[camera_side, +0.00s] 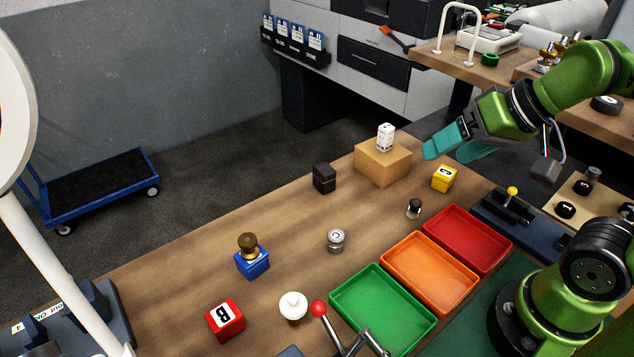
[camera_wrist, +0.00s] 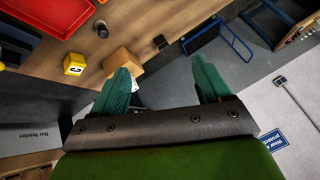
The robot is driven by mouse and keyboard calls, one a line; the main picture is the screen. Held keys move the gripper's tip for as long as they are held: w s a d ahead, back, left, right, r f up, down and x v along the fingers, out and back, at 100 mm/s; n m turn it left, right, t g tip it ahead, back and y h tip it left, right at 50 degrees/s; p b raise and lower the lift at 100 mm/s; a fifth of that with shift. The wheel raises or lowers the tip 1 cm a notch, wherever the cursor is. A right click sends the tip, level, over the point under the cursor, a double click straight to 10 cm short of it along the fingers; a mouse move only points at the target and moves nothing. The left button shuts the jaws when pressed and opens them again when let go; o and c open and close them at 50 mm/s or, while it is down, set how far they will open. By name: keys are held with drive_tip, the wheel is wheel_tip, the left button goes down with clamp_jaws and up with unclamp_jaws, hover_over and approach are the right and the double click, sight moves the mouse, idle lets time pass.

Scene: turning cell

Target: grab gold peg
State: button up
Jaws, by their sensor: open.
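A gold-brown, knob-topped peg (camera_side: 248,244) stands upright on a blue block (camera_side: 253,264) at the left middle of the wooden table in the side view. I do not make it out in the wrist view. My gripper (camera_side: 447,154) is at the upper right, above the table's far end and well away from the peg. In the wrist view its two teal fingers are spread with nothing held between them (camera_wrist: 162,75).
A cardboard-coloured block (camera_side: 383,163) carrying a white box (camera_side: 386,137) stands near my gripper. A yellow cube (camera_side: 444,178), black cube (camera_side: 324,178), silver cylinder (camera_side: 336,240), red cube (camera_side: 225,320) and white knobbed piece (camera_side: 293,307) are spread about. Green (camera_side: 372,332), orange and red trays line the right.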

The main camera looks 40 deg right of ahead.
drive_tip(key=m+g+h, duration=0.2)
drive_tip(key=m+g, duration=0.5)
drive_tip(key=m, duration=2.5)
hover_over(293, 310)
drive_tip(key=w, duration=0.2)
wheel_tip(293, 310, down, 8)
drive_tip(key=f, duration=1)
drive_tip(key=shift+s+d+f, duration=0.1)
drive_tip(key=shift+d+f, duration=0.1)
drive_tip(key=shift+f, duration=0.15)
drive_tip(key=shift+s+d+f, duration=0.1)
drive_tip(key=shift+s+f, duration=0.1)
drive_tip(key=shift+f, duration=1.2)
drive_tip(key=shift+s+d+f, duration=0.1)
drive_tip(key=shift+s+f, duration=0.1)
drive_tip(key=shift+f, duration=1.2)
